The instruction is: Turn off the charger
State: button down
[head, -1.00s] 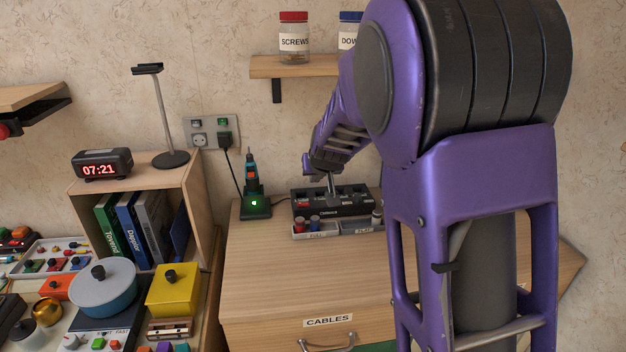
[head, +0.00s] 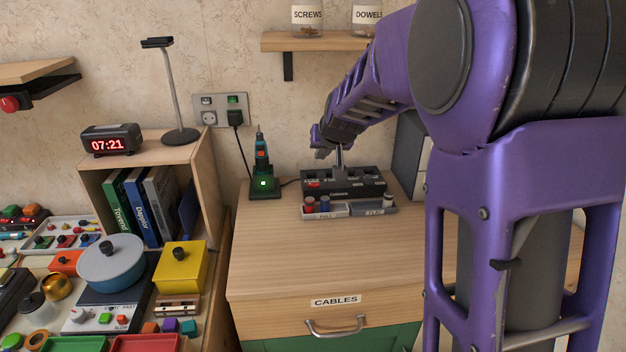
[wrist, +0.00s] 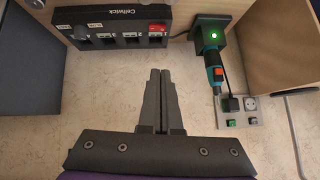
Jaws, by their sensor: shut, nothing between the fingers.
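A black unit marked Cellwick (head: 338,194) stands on the wooden cabinet, with a red switch (head: 313,184) at its left end. In the wrist view its top shows several labelled bays, with the red switch (wrist: 157,28) at the right. Beside it a teal-and-black screwdriver (head: 261,153) stands in a dark stand (head: 264,192) with a lit green light; the stand also shows in the wrist view (wrist: 207,40). My gripper (head: 339,160) is over the back of the unit, pointing down. In the wrist view its fingers (wrist: 160,75) are together and empty, apart from the red switch.
A wall socket plate (head: 220,108) holds a black plug (head: 235,118) below a green switch. A tray (head: 348,209) of small parts sits in front of the unit. A grey box (head: 408,150) stands to the right. The cabinet's front top is clear.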

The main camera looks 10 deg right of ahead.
jog(key=b, duration=0.2)
send_over(313, 190)
notch_tip(313, 190, down, 10)
jog(key=shift+d+r, duration=0.1)
jog(key=shift+r, duration=0.1)
jog(key=shift+f, duration=0.75)
jog(key=shift+a+p, duration=0.25)
jog(key=shift+p, duration=0.25)
